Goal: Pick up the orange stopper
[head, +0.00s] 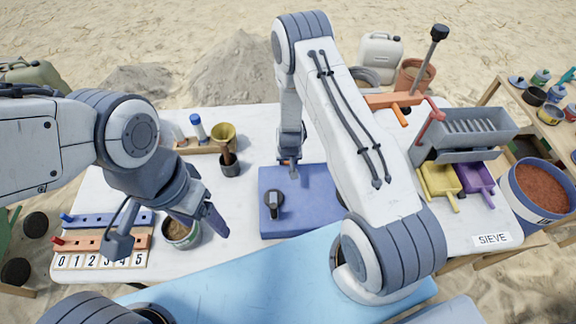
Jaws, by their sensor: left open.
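An orange rail (105,242) lies at the left of the table, above a strip of number cards. A small red-orange peg (58,241) stands at its left end; I cannot tell for sure whether it is the orange stopper. My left gripper (168,231) is open and empty, its fingers spread near the rail's right end and a round tin (181,234). One finger hides part of the orange rail. My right gripper (289,164) points down at the back edge of a blue mat (312,215); its fingers are too small to read.
A blue rail (105,219) lies behind the orange one. A black object (273,204) lies on the mat. A wooden rack (200,147) with a brass cup (222,137) stands behind. A grey sieve box (468,130) and yellow scoop (438,182) are at right.

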